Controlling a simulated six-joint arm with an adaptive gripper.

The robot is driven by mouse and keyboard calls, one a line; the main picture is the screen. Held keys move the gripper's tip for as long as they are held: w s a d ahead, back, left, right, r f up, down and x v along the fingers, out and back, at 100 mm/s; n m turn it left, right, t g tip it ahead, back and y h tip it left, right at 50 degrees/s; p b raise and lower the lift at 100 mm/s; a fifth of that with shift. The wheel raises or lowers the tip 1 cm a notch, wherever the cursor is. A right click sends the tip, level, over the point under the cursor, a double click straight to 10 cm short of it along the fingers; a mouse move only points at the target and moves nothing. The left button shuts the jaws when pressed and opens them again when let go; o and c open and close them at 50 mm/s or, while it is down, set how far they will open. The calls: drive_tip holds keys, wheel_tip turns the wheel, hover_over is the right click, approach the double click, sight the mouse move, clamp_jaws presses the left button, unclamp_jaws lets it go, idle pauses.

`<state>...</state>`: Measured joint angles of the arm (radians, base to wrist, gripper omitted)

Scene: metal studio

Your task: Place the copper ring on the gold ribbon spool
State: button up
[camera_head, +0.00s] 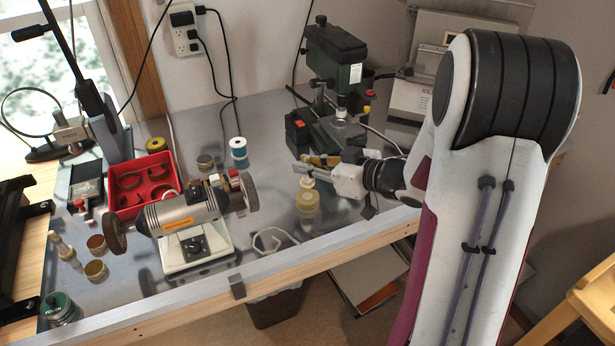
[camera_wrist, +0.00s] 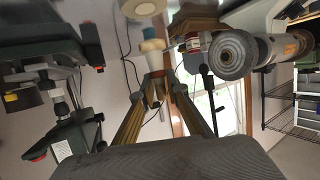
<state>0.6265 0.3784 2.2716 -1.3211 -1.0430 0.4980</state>
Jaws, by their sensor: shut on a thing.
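My gripper (camera_head: 302,167) is over the middle of the bench, pointing left. In the wrist view its two fingers (camera_wrist: 155,85) converge on a small copper-brown piece, which looks like the copper ring (camera_wrist: 153,75). The ring is too small to make out in the head view. A yellow-gold spool (camera_head: 155,145) stands behind the red tray, well left of my gripper; it looks like the gold ribbon spool, but a smaller brassy cylinder (camera_head: 205,162) also stands nearby. A tan container with a cream top (camera_head: 307,202) stands just below my gripper; whether they touch is unclear.
A bench grinder (camera_head: 188,215) and a red compartment tray (camera_head: 128,213) lie left of my gripper. A drill press (camera_head: 335,60) stands behind it. A blue-and-white spool (camera_head: 239,148) stands between. Small containers (camera_head: 95,270) crowd the left front.

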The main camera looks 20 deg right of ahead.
sight(310, 181)
drive_tip(key=shift+f, duration=0.15)
drive_tip(key=shift+f, duration=1.8)
drive_tip(key=shift+f, duration=0.15)
drive_tip(key=o, duration=0.9)
drive_tip(key=shift+s+d+r, duration=0.2)
drive_tip(key=shift+s+r, duration=0.1)
drive_tip(key=shift+v, duration=5.6)
drive_tip(key=shift+s, duration=0.1)
